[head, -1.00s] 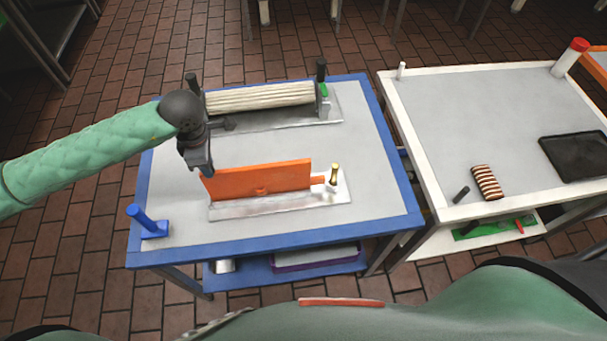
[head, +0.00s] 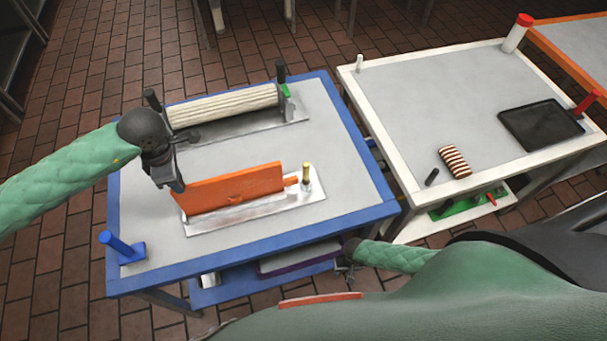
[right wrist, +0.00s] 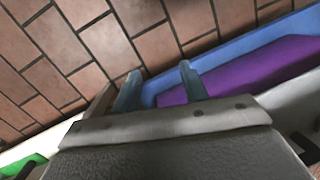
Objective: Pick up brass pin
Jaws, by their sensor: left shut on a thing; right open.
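The brass pin (head: 306,172) stands upright at the right end of a metal base plate (head: 262,212) on the blue-edged table. An orange board (head: 230,188) stands on the same plate, left of the pin. My left gripper (head: 178,187) is at the left end of the orange board and is shut on it. My right gripper (head: 346,273) is low, in front of the table's front edge and well below the pin. In the right wrist view its two fingers (right wrist: 160,90) are apart with nothing between them.
A ribbed white roller (head: 222,105) on a metal stand lies at the table's back. A blue post (head: 121,243) stands at the front left corner. The blue table edge (head: 270,262) lies above my right gripper. A purple tray (right wrist: 250,68) is on the lower shelf. A white-edged table (head: 420,210) stands right.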

